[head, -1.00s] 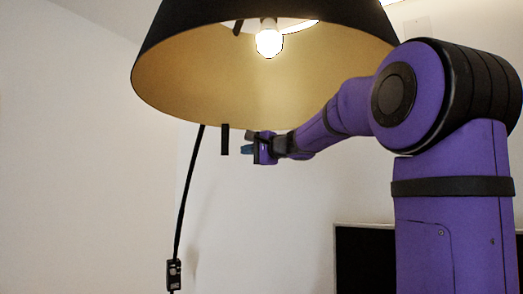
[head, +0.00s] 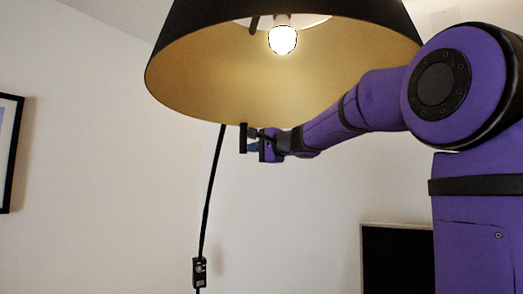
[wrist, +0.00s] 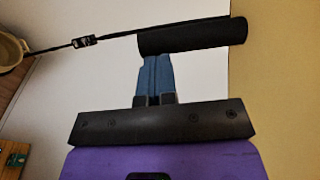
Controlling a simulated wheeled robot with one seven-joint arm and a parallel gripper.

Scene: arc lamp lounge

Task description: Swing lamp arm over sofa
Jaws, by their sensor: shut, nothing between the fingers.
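The lamp's large shade (head: 290,85), black outside and gold inside, hangs at the top of the head view with its bulb (head: 282,40) lit. A short black handle (head: 243,138) hangs below the shade's rim; it lies across the top of the wrist view (wrist: 193,36). My gripper (head: 254,146) is just right of the handle, its blue fingers (wrist: 156,75) together and empty. The fingertips meet the handle's edge in the wrist view; I cannot tell whether they touch it. The sofa and the lamp's arm are not in view.
A black cord (head: 212,185) with an inline switch (head: 199,271) hangs left of the handle. A framed picture (head: 9,150) is on the left wall. A dark panel (head: 398,260) is at lower right. Bare wall shows left of the cord.

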